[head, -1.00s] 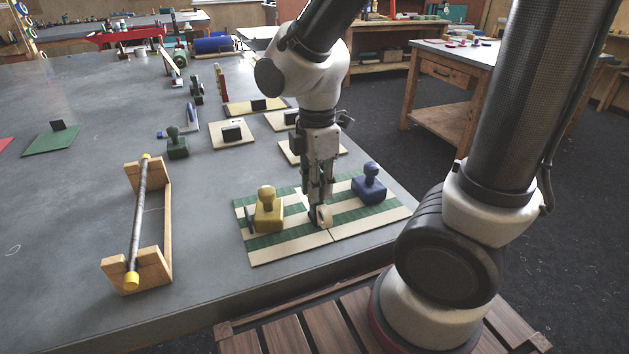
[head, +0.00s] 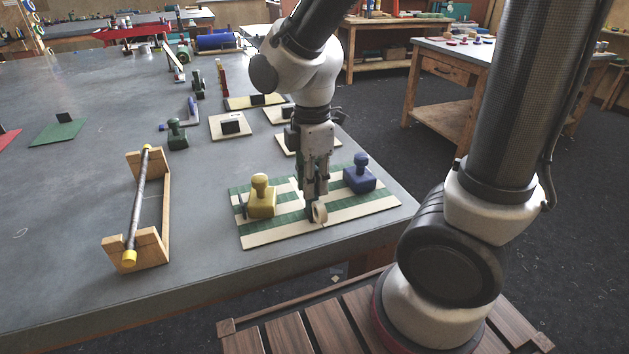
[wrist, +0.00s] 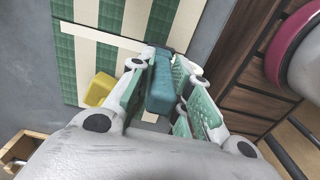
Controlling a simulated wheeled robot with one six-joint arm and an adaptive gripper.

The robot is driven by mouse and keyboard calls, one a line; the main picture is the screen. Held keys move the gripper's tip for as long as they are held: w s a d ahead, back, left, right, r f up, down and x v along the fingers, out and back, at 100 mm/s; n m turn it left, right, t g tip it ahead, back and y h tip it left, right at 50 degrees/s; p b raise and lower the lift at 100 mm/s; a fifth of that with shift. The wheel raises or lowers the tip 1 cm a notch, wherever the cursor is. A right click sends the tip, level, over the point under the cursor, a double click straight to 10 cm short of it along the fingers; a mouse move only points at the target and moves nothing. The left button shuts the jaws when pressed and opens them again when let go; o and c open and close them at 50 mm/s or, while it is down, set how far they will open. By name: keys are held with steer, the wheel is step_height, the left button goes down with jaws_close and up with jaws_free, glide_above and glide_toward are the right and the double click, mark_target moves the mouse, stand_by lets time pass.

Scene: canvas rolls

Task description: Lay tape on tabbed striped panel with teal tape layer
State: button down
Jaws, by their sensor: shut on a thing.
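The striped panel (head: 350,212), green and cream, lies flat near the table's front right corner; its stripes also show in the wrist view (wrist: 92,62). A dark upright tab (head: 243,207) stands at its left edge. My gripper (head: 316,190) points down over the panel's middle, shut on the teal tape layer (wrist: 161,84). A pale tape roll (head: 320,212) shows at the tool's lower end, close to the panel; contact is unclear. In the wrist view a pale strip (wrist: 100,38) crosses the stripes and runs towards the tool. The fingers hide part of the tool.
A yellow knobbed block (head: 262,203) and a blue one (head: 359,178) stand on the panel, either side of my gripper. A wooden stand with a rod (head: 164,210) is at left. A green knobbed block (head: 177,138) and small boards (head: 230,126) lie behind.

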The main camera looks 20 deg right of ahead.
steer(key=shift+s, duration=0.1)
steer(key=shift+s, duration=0.95)
step_height(320, 180, up, 6)
steer(key=shift+r, duration=0.55)
stand_by(0.4)
